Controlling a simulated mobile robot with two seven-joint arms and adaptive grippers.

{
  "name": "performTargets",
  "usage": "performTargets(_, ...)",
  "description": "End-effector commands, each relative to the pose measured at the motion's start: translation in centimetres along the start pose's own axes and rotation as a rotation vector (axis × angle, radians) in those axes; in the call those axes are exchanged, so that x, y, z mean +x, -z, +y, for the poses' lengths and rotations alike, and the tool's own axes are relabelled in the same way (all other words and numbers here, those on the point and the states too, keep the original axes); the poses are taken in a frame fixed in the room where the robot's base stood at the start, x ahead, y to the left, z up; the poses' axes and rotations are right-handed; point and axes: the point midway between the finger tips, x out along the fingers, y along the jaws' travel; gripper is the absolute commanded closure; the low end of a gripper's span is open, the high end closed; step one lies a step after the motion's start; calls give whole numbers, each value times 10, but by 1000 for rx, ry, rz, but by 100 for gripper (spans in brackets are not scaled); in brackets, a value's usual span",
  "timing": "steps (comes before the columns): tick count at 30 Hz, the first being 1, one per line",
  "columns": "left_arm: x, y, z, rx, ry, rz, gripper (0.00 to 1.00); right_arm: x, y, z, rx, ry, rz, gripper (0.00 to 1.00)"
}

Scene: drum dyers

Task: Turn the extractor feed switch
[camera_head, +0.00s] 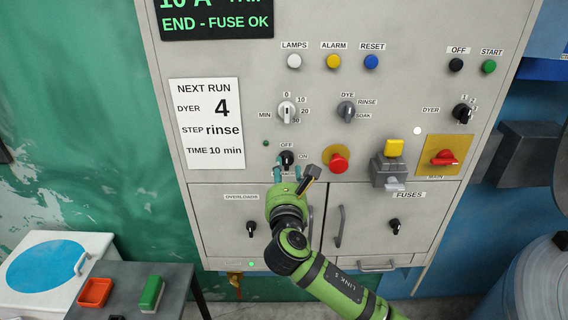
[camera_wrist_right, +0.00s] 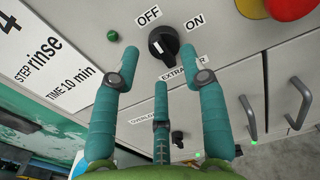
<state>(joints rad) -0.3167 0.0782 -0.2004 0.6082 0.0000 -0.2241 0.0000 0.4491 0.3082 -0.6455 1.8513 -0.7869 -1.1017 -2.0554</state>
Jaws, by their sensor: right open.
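The extractor feed switch (camera_head: 287,157) is a small black rotary knob on the grey panel, with OFF above it and ON to its right. In the right wrist view the knob (camera_wrist_right: 163,42) stands just beyond the fingertips, above a partly hidden label beginning "EXTRA". I cannot tell for sure which position it points to. My right gripper (camera_head: 289,178) is just below the knob in the head view. In the wrist view its teal fingers (camera_wrist_right: 162,68) are spread and empty, one on each side below the knob and one lower. My left gripper is not in view.
A red mushroom button (camera_head: 338,162) sits right of the switch, with a yellow-and-grey device (camera_head: 390,165) and a red main switch (camera_head: 444,158) beyond. A small green lamp (camera_head: 265,143) is at its upper left. Cabinet door handles (camera_head: 340,226) stick out below.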

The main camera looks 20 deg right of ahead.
Motion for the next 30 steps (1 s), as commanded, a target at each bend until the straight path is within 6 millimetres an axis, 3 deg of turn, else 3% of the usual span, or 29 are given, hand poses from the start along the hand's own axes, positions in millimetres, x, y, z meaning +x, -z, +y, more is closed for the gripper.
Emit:
performTargets(7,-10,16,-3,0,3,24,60,26,-1,0,3,-1,2,56)
performTargets(12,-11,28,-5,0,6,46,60,30,1,0,4,-2,2,56)
performTargets(17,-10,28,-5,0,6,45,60,30,1,0,4,-2,2,56)
performTargets(21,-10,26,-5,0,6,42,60,30,1,0,4,-2,2,100)
performTargets(30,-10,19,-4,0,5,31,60,30,1,0,11,-2,2,100)
